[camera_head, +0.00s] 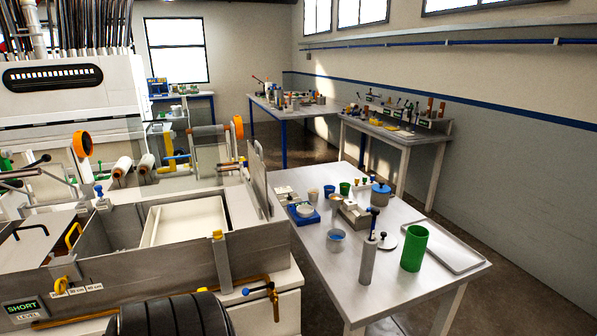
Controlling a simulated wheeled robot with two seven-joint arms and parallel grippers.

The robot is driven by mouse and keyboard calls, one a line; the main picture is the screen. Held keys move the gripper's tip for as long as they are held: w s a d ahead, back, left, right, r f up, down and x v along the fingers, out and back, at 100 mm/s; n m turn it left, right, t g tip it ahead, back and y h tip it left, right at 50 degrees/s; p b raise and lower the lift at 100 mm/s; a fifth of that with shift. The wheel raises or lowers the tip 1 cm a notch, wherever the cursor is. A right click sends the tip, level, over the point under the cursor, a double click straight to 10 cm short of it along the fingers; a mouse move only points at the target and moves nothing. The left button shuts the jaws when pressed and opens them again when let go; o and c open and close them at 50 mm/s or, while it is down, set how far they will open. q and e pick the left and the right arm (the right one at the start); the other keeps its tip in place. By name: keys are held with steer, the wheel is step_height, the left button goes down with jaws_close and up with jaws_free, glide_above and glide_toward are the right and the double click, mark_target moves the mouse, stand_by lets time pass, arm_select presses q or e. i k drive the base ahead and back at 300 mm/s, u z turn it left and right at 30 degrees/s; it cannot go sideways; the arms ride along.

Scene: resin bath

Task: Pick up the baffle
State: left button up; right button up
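I cannot tell for certain which part is the baffle. A thin grey plate (259,181) stands upright, slightly tilted, at the right end of the resin bath (225,242). At the left of the bath, a yellow handle (73,235) and a dark handle (30,230) sit on flat covers or plates. A white tray-like basin (187,221) lies inside the bath. Neither of my grippers can be made out in the head view. A black ribbed rounded form (172,316) fills the bottom edge, and I cannot tell what it is.
A grey table (425,287) to the right holds a green cup (414,248), a grey cylinder (368,262), a metal tray (447,249) and small containers. Floor shows beyond the table. Benches stand farther back.

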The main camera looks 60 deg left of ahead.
mark_target(257, 170)
steer(key=u, duration=0.15)
steer(key=i, duration=0.8)
steer(key=u, duration=1.2)
steer(key=i, duration=0.75)
steer(key=u, duration=0.8)
